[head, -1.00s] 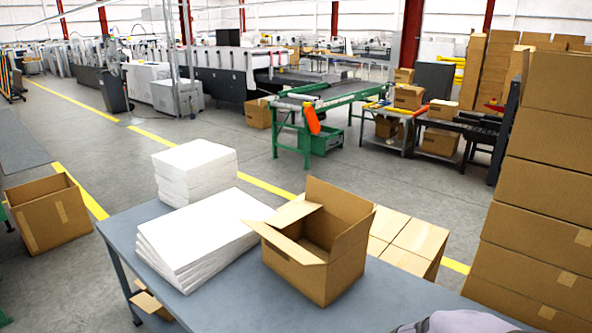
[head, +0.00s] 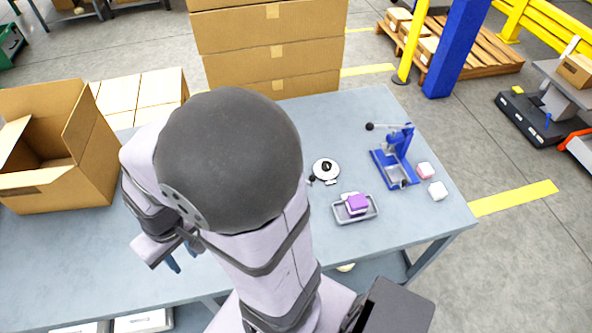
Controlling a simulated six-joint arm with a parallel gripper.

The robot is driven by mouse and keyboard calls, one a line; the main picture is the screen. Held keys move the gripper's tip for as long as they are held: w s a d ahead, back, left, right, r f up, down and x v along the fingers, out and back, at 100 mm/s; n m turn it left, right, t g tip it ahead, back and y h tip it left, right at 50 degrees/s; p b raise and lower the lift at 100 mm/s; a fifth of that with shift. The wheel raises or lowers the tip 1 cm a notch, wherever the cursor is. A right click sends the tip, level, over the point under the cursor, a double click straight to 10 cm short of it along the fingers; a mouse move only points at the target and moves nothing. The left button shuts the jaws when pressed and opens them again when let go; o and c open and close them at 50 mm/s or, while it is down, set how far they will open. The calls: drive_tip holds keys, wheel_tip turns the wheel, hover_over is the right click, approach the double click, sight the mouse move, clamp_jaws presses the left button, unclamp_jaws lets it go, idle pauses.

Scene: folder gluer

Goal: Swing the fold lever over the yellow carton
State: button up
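A blue fixture (head: 396,158) stands near the right end of the grey table, with a grey channel at its base. A thin lever (head: 388,126) with a black knob at its left end sits at its top, roughly level. No yellow carton is clear on the tabletop. A small pale yellow thing (head: 346,267) shows just below the table's front edge, too small to identify. My gripper (head: 181,256) is at the left, largely hidden by my arm, far from the lever. Only bluish finger parts show, so its opening is unclear.
A grey tray (head: 341,217) holds a purple-topped block (head: 357,203). A round white disc (head: 326,169) with black knobs is behind it. Pink (head: 425,170) and white (head: 438,191) blocks lie right of the fixture. An open cardboard box (head: 95,150) stands left; stacked cartons (head: 270,50) rise behind.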

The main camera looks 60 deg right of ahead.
drive_tip(key=w+d+f+m+t+h+b, duration=0.2)
drive_tip(key=w+d+f+m+h, duration=0.1)
drive_tip(key=w+d+f+m, duration=0.4)
drive_tip(key=w+d+f+m+t+h+b, duration=0.1)
drive_tip(key=w+d+f+m+t+h, duration=0.2)
drive_tip(key=d, duration=0.6)
drive_tip(key=m+g+h+b, duration=0.3)
drive_tip(key=m+g+h, duration=0.4)
drive_tip(key=m+g, duration=0.15)
approach(311, 182)
wheel_tip(311, 182, down, 2)
drive_tip(key=d, duration=0.2)
drive_tip(key=shift+s+d+h, duration=0.25)
drive_tip(key=shift+d+h, duration=0.1)
drive_tip(key=shift+h, duration=0.15)
drive_tip(key=shift+d, duration=0.15)
drive_tip(key=shift+p+x, duration=1.15)
drive_tip(key=shift+x, duration=2.3)
drive_tip(key=shift+f, duration=0.1)
